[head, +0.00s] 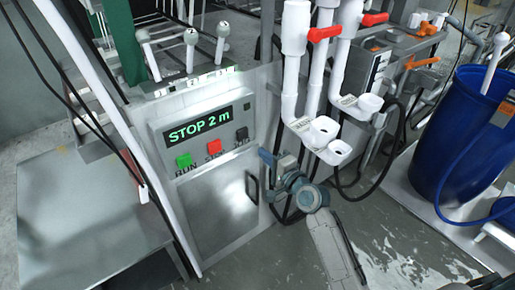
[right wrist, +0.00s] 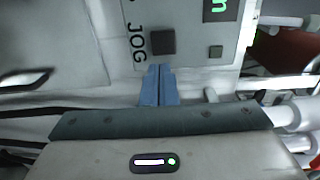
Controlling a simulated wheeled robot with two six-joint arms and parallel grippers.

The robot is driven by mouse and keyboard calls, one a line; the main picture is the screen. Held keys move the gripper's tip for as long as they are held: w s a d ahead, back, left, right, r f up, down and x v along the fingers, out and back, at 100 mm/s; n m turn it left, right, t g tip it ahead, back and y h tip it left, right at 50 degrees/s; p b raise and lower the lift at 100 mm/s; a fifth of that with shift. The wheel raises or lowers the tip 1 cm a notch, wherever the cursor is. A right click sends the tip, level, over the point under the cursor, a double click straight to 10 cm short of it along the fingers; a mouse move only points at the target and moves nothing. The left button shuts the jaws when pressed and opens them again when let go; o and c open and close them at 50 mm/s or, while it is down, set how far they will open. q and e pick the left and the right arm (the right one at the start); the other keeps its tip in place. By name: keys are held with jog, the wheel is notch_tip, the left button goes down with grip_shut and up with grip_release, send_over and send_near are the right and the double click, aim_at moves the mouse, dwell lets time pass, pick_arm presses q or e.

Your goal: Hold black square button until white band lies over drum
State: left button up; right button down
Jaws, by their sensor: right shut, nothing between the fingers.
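The black square button (head: 242,134) is at the right end of a row on the grey control panel (head: 160,128), above the letters JOG. It also shows in the right wrist view (right wrist: 162,42), just beyond the blue fingertips. My right gripper (head: 264,154) is shut and empty, a little below and right of the button in the head view. In the right wrist view its fingertips (right wrist: 158,72) point at the button and appear short of it; contact cannot be made out. I cannot clearly identify the white band or its drum. My left gripper is not in view.
A green button (head: 184,161) and a red button (head: 214,147) sit left of the black one. The display (head: 199,122) reads STOP 2 m. White pipes (head: 290,60) with red handles and cups stand right of the panel. A blue barrel (head: 465,145) stands far right.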

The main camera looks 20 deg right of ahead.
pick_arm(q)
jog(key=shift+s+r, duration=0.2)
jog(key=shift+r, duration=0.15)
pick_arm(e)
jog(key=shift+v, duration=2.55)
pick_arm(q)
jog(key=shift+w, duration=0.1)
pick_arm(e)
jog(key=shift+r, duration=0.1)
